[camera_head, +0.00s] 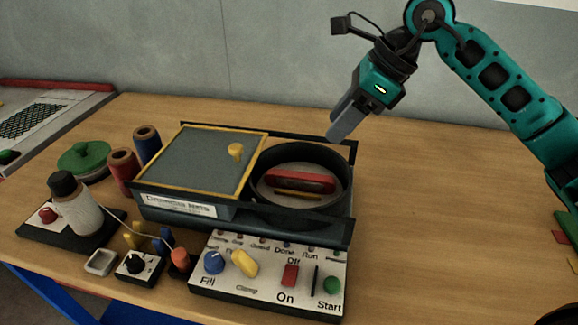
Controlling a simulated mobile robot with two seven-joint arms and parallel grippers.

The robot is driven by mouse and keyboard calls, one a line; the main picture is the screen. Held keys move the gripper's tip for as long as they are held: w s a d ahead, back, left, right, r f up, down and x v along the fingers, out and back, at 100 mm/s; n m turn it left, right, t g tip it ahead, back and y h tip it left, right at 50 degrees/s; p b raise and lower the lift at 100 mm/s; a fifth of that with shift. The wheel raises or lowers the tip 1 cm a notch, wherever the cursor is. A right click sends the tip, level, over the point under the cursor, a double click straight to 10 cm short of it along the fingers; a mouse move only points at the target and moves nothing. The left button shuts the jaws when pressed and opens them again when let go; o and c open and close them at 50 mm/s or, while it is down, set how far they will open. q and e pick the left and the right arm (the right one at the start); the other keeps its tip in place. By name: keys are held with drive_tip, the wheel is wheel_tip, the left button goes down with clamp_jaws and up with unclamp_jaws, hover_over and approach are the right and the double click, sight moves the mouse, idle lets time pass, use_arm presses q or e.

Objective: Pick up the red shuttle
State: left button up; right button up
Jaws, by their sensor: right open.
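The red shuttle (301,179) lies flat inside the round dark bowl (341,176) of the machine, on the bowl's floor. A thin yellowish strip (297,195) shows just in front of it. My right gripper (342,132) hangs above and behind the bowl's back right rim, tilted down to the left. It is open and empty, apart from the shuttle. The gap between its fingers is hard to see from this angle. My left gripper is not in view.
A closed grey lid with a yellow knob (236,151) is left of the bowl. A control panel (262,284) with knobs and buttons stands in front. Spools (124,165), a white bottle (78,207) and small parts crowd the left. The table's right side is clear.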

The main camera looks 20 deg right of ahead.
approach(301, 175)
drive_tip(key=x, duration=0.3)
drive_tip(key=shift+w, duration=0.45)
drive_tip(key=x, duration=0.4)
drive_tip(key=shift+s+a+f, duration=0.15)
drive_tip(key=shift+s+f, duration=0.05)
drive_tip(key=shift+s, duration=0.15)
drive_tip(key=shift+w+a+f, duration=0.2)
drive_tip(key=shift+f, duration=0.3)
drive_tip(key=shift+f, duration=0.15)
clamp_jaws()
